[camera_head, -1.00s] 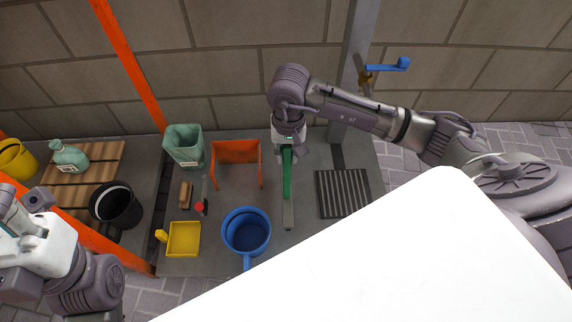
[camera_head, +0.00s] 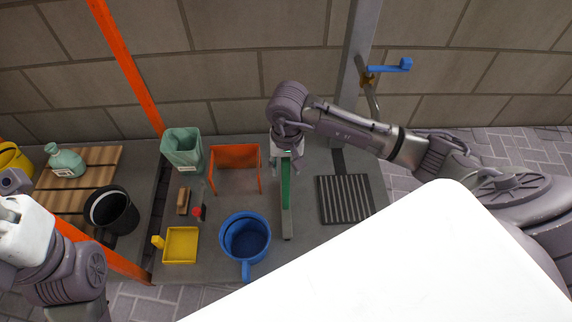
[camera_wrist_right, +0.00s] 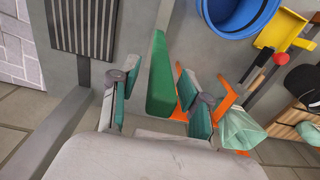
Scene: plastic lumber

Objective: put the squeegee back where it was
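A long dark green piece (camera_head: 286,183), apparently the squeegee, runs along a narrow grey strip on the grey platform. It also shows in the right wrist view (camera_wrist_right: 161,78), between the fingers of my right gripper (camera_wrist_right: 156,100). The fingers stand apart. A clear gap shows on the left of the green piece; the right finger is close to it, and I cannot tell whether they touch. In the head view my right wrist hides the fingers and the upper end of the piece. My left gripper (camera_head: 12,182) is cut off at the left edge, its fingers unclear.
An orange stand (camera_head: 236,157), green bin (camera_head: 183,150), blue bucket (camera_head: 245,238) and yellow dustpan (camera_head: 181,245) are left of the green piece. A black ribbed mat (camera_head: 344,200) is right. A grey post (camera_head: 354,70) and brick wall stand behind. A black bucket (camera_head: 112,210) stands farther left.

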